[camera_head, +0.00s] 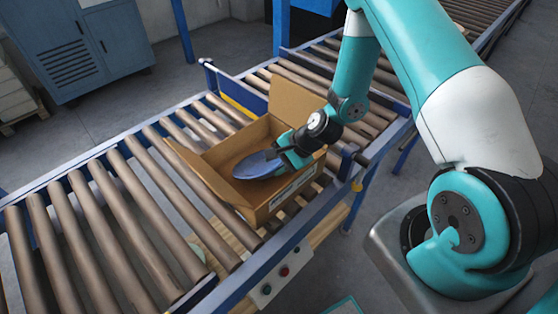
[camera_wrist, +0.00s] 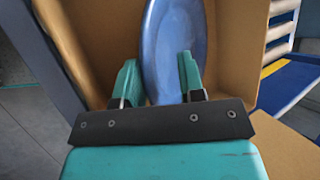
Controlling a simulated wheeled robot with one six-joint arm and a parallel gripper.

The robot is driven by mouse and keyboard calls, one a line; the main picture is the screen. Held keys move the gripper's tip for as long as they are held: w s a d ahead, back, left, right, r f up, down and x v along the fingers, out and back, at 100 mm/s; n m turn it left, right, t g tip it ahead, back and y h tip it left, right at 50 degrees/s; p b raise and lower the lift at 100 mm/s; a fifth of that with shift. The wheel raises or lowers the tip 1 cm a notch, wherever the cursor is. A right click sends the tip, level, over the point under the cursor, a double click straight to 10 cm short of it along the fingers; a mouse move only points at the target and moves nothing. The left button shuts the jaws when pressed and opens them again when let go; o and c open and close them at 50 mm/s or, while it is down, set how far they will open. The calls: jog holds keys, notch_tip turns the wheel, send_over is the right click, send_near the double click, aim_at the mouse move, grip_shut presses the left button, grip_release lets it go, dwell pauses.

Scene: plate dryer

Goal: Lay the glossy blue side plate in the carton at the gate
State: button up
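The glossy blue side plate (camera_head: 257,165) is tilted low inside the open brown cardboard carton (camera_head: 207,180). The carton stands on the roller conveyor with flaps raised. My gripper (camera_head: 284,155) reaches into the carton at the plate's right edge. In the wrist view, the plate (camera_wrist: 168,48) extends up from between my two teal fingers (camera_wrist: 162,88), its near end lying between them. The fingers stand a little apart. Whether they press on the plate is unclear. The plate's underside and its contact with the carton floor are hidden.
The roller conveyor (camera_head: 120,205) has blue side rails, and its rollers left of the carton are bare. A control box with buttons (camera_head: 283,271) is on the near rail. A blue cabinet (camera_head: 85,50) stands behind. The raised carton flap (camera_head: 297,101) is close to my wrist.

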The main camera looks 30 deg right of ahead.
jog(key=shift+r, duration=0.4)
jog(key=b+v, duration=0.2)
jog(key=v, duration=0.9)
jog(key=s+a+r+n+g, duration=0.1)
jog(key=s+a+r+n, duration=0.2)
jog(key=a+r+n, duration=0.3)
jog(key=s+a+r+n+g, duration=0.2)
jog(key=s+a+r+n, duration=0.25)
jog(key=r, duration=0.25)
jog(key=s+a+r+n+g+h, duration=0.1)
jog(key=s+a+r+n+h, duration=0.1)
jog(key=s+r+n, duration=0.6)
jog(key=s+a+n, duration=0.1)
jog(key=s+n, duration=0.1)
jog(key=s, duration=0.1)
jog(key=shift+s+a, duration=0.15)
jog(key=shift+a, duration=0.1)
jog(key=shift+r, duration=0.1)
jog(key=shift+c, duration=0.5)
jog(key=shift+a+n, duration=0.1)
jog(key=shift+n, duration=0.15)
